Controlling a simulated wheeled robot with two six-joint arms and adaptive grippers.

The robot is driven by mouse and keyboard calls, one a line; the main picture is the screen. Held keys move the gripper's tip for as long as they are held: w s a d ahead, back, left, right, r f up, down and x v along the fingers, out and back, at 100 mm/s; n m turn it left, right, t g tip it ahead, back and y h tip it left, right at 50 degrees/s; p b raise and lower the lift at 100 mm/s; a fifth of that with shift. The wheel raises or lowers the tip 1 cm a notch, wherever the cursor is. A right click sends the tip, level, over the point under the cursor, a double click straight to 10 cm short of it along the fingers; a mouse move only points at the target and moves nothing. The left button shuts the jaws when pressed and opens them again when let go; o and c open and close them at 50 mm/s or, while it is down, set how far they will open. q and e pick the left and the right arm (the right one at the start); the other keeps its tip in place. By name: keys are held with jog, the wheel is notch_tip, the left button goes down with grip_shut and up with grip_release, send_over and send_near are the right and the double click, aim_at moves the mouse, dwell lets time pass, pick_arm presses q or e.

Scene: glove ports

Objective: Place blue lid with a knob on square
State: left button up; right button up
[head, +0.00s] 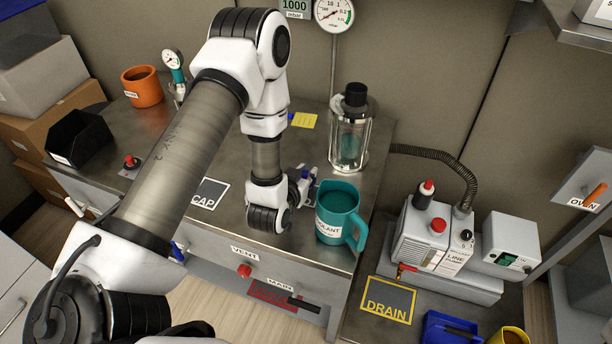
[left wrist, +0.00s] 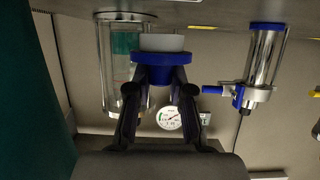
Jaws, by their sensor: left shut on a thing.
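My left gripper (head: 303,182) is over the steel bench, just left of the teal mug. In the left wrist view its fingers (left wrist: 160,85) are shut on the blue lid (left wrist: 162,58), gripping its narrow part. A pale round part (left wrist: 162,42) adjoins the lid's far side; I cannot tell whether it belongs to the lid. In the head view the lid is mostly hidden by the gripper. My right gripper is out of view.
A teal mug (head: 338,205) stands close right of the gripper. A glass vessel with a black cap (head: 351,135) stands behind. A pump (head: 433,238) stands at the right.

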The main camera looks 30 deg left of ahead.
pick_arm(q)
jog(key=shift+f, duration=0.6)
jog(key=shift+s+r, duration=0.1)
jog(key=shift+r, duration=0.05)
jog(key=shift+f+b, duration=0.5)
jog(key=shift+f, duration=0.15)
jog(key=o, duration=0.8)
jog(key=shift+s, duration=0.1)
